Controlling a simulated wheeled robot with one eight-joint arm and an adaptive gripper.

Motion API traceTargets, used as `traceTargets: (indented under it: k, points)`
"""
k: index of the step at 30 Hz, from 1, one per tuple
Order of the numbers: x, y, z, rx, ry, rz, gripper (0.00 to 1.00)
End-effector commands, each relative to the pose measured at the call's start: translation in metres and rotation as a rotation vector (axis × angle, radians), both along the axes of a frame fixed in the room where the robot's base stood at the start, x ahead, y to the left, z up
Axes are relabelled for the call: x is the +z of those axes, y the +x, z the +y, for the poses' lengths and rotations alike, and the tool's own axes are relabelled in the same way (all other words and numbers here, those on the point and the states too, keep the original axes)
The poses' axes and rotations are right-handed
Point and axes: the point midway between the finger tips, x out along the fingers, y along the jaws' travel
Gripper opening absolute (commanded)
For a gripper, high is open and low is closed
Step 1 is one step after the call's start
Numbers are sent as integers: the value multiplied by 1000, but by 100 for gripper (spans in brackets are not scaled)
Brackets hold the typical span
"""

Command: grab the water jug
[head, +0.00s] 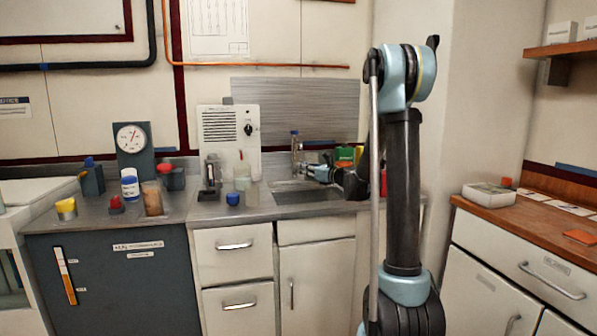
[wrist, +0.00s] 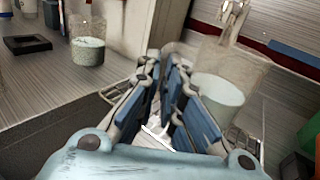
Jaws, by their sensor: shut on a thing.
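The water jug (wrist: 222,90) is a clear vessel with pale water in its lower part. In the wrist view it stands tilted in the picture, right against the right finger of my gripper (wrist: 168,62). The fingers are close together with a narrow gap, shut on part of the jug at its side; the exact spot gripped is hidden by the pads. In the head view my gripper (head: 318,172) reaches in from the right over the sink, and the jug cannot be made out clearly there.
The sink (head: 310,197) lies under my gripper, with a tap (head: 297,148) behind. A clear beaker (wrist: 88,42) stands left, near a black stand (head: 208,192) and a blue cup (head: 233,199). Red and green items (head: 344,157) stand close on the right.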

Motion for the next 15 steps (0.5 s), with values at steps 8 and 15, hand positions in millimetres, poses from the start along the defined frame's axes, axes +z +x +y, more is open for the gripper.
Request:
traceTargets:
  k: [8,15]
  points:
    - [0,-20,-24,-1,0,0,0]
    - [0,-36,-44,-2,0,0,0]
